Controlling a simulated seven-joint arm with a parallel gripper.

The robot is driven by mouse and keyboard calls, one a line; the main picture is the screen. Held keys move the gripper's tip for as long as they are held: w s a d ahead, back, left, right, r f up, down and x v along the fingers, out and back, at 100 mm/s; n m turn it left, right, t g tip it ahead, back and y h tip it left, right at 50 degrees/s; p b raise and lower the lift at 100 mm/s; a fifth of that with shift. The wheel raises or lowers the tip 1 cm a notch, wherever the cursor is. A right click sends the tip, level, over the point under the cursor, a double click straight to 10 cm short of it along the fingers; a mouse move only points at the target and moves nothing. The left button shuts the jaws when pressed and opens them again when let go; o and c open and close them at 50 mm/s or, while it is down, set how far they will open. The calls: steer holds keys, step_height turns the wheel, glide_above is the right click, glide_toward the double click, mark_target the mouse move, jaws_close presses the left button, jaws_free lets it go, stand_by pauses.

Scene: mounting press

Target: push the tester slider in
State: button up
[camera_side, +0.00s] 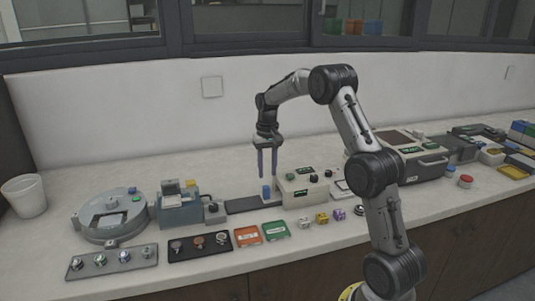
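The tester appears to be the cream box (307,186) with dark knobs and small green displays, in the middle of the counter. A dark flat slider strip (246,205) runs out from its left side. A small blue block (266,191) stands upright at the strip's right part, close to the box. My gripper (268,175) points straight down just above the blue block, left of the box. Its two long purple fingers are apart with nothing seen between them. I cannot tell whether a fingertip touches the block.
A grey-blue device (180,208) and a round grey machine (110,216) stand to the left. The counter behind is clear.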

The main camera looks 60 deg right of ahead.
mark_target(267, 187)
step_height(267, 187, up, 6)
steer(key=shift+r, duration=0.25)
steer(key=s+a+r+n+t+h, duration=0.15)
steer(key=s+a+r, duration=0.25)
steer(key=a+r, duration=0.4)
steer(key=s+a+r+n+t+y, duration=0.1)
steer(key=s+a+r+n+t, duration=0.15)
steer(key=a+r, duration=0.65)
steer(key=s+a+f+n+t, duration=0.1)
steer(key=s+a+f+n, duration=0.25)
steer(key=s+a, duration=0.7)
steer(key=s+f+n, duration=0.1)
steer(key=s+f, duration=0.7)
steer(key=f, duration=0.1)
steer(key=shift+a+t, duration=0.2)
steer(key=shift+t, duration=0.1)
